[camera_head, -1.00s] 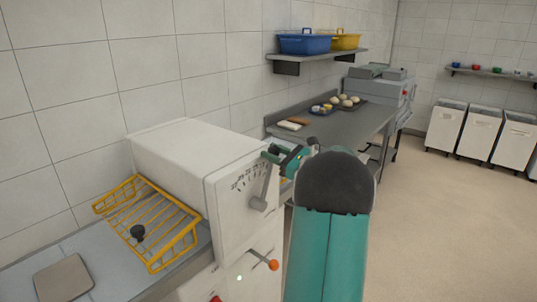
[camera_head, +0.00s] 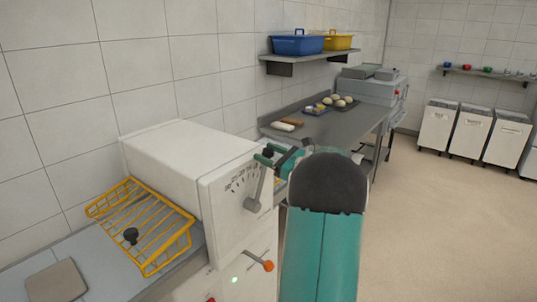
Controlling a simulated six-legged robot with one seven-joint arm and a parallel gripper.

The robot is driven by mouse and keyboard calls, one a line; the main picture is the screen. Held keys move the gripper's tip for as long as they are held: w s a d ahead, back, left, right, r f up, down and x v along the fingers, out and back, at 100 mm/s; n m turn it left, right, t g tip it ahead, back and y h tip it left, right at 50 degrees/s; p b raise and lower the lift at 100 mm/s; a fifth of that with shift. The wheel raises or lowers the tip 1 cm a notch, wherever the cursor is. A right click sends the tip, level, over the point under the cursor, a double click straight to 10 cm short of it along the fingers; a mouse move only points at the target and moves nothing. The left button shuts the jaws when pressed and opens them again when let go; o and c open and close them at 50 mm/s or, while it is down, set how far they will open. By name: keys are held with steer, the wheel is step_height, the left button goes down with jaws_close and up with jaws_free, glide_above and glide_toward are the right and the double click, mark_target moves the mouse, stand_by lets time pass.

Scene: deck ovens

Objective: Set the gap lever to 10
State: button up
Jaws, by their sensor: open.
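The gap lever (camera_head: 257,189) is a grey arm on the front face of the white machine (camera_head: 232,204). It points up and slightly right from its hub, with a dark knob (camera_head: 267,152) at its top end. A scale (camera_head: 240,181) with tick marks and numbers lies to the left of the lever; the numbers are too small to read surely. My gripper (camera_head: 270,156) is green and dark, open, and at the lever's top end, with the knob seemingly between its fingers. Whether it touches the knob I cannot tell. My teal arm hides part of the gripper.
A yellow wire guard (camera_head: 150,215) stands over the machine's bed at left. An orange-knobbed lever (camera_head: 267,265) sticks out below the scale. A steel table (camera_head: 345,125) with dough and trays stands behind. White bins (camera_head: 470,130) line the far wall; the floor at right is clear.

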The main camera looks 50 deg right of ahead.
steer(key=s+d+f, duration=0.1)
steer(key=s, duration=1.2)
steer(key=shift+s+d+f, duration=0.2)
steer(key=shift+s+f, duration=0.05)
steer(key=shift+f, duration=0.15)
steer(key=w+a+n+g+y, duration=0.2)
steer(key=w+a+n+g, duration=0.15)
steer(key=a, duration=0.65)
steer(key=w+a+n+g+y, duration=0.25)
steer(key=a+n, duration=0.25)
steer(key=a, duration=0.6)
steer(key=w+a+n+g+y, duration=0.2)
steer(key=w+a+n+g, duration=0.15)
steer(key=a, duration=0.65)
steer(key=s+a+f+n+g+h, duration=0.2)
steer(key=s+a+n+h, duration=0.2)
steer(key=a+n, duration=0.5)
steer(key=s+a+f+n+g+h, duration=0.2)
steer(key=s+a+n+h, duration=0.2)
steer(key=s+a+n, duration=0.5)
steer(key=a+n, duration=0.1)
steer(key=n, duration=0.2)
